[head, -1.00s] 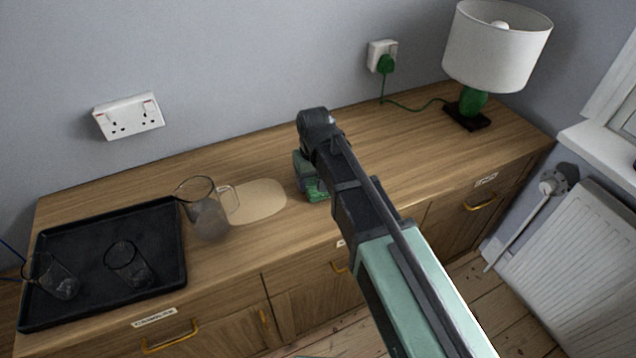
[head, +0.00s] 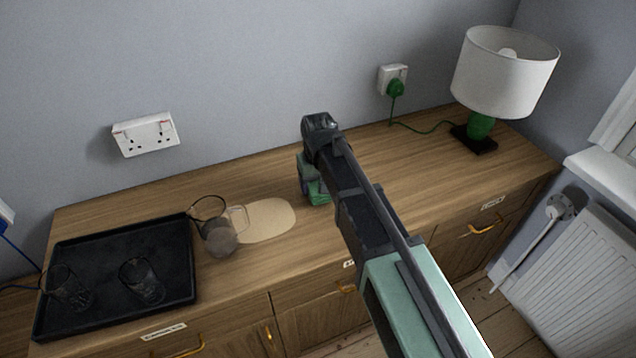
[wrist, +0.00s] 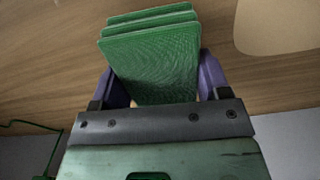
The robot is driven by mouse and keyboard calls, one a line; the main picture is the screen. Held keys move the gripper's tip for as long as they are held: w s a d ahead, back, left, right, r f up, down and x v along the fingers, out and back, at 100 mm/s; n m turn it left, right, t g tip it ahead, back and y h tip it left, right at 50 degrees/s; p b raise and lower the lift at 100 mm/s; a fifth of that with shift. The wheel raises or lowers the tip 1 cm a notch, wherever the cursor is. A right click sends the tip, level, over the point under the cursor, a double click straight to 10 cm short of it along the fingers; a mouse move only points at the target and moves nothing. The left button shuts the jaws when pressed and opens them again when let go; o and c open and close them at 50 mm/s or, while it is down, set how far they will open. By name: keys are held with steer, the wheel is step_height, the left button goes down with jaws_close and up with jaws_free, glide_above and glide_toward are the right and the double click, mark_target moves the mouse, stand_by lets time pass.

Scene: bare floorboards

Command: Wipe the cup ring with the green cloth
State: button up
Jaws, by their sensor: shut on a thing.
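The cup ring (head: 272,220) is a pale beige patch on the wooden sideboard top. It also shows at the upper right in the wrist view (wrist: 278,25). My gripper (wrist: 157,82) is shut on the green cloth (wrist: 155,55), a folded, layered pad between its two purple fingers. In the head view the cloth (head: 318,194) is partly hidden by my arm, just right of the ring and apart from it. I cannot tell whether the cloth touches the wood.
A lamp (head: 505,75) with a green cord stands at the back right. The wood between ring and lamp is mostly clear.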

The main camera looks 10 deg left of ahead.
steer(key=shift+r+p, duration=1.15)
steer(key=shift+r, duration=0.55)
step_height(320, 180, up, 3)
steer(key=p, duration=0.3)
steer(key=shift+r, duration=0.15)
